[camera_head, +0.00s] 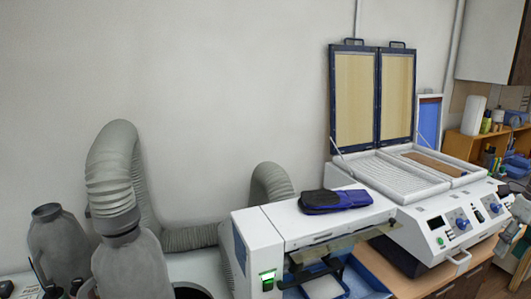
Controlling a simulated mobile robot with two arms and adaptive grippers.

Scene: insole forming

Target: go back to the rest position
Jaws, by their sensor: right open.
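My right gripper (521,209) shows only in part at the right edge of the head view, beside the white machine's control panel. It is open, and nothing is seen held in it. My left gripper is not in view. The white forming machine (263,240) stands at the lower middle and right, with two framed lids (355,100) raised upright against the wall. A dark blue and black folded item (335,200) lies on its flat white top.
Grey ribbed hoses (110,165) and grey bottle-shaped parts (60,245) stand at the left. A wooden shelf (468,145) with small bottles and tools is at the right. A wooden counter (440,280) runs under the machine. The wall area above the hoses is clear.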

